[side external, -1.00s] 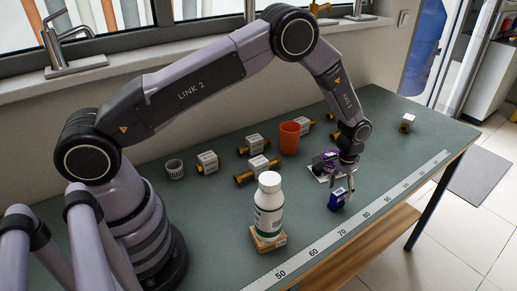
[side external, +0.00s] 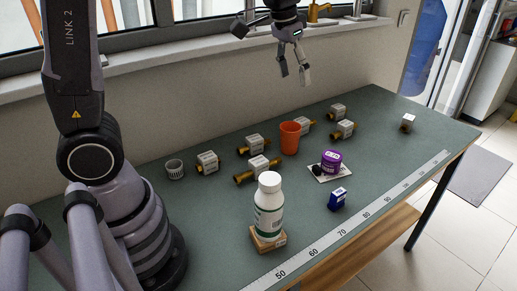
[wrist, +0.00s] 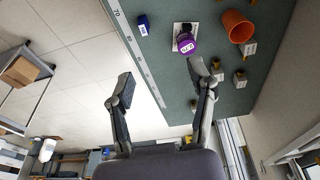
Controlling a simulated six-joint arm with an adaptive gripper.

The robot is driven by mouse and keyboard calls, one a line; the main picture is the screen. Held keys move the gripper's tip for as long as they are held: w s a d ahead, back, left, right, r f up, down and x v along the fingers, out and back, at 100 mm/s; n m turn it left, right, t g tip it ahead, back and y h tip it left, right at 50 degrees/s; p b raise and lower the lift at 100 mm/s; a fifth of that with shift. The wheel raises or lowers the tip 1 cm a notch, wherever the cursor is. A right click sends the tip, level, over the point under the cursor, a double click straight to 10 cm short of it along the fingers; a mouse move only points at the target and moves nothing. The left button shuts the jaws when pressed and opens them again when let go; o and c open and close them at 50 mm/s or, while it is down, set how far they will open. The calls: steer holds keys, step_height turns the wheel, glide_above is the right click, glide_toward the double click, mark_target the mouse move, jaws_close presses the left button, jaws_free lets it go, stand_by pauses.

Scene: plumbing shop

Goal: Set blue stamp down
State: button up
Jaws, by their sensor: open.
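The blue stamp (side external: 337,199) stands on the green bench top, between the purple-lidded jar and the ruler strip, with a white label on its side. It also shows in the wrist view (wrist: 143,25), near the bench edge. My gripper (side external: 293,75) is high above the bench, near the window sill, well clear of the stamp. Its two fingers are apart with nothing between them; they also show spread in the wrist view (wrist: 160,82).
A purple jar (side external: 331,160) sits on a white card right behind the stamp. A white bottle (side external: 268,207) stands on a wooden block to the left. An orange cup (side external: 290,138) and several brass fittings with white labels stand farther back. The right of the bench is mostly clear.

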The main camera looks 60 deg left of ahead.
steer(key=s+a+r+t, duration=0.1)
steer(key=s+a+r, duration=0.1)
steer(key=s, duration=0.9)
steer(key=s+a+r+t, duration=0.1)
steer(key=s+a+r, duration=0.1)
steer(key=s, duration=0.9)
steer(key=shift+a+t, duration=0.25)
steer(key=shift+t, duration=0.15)
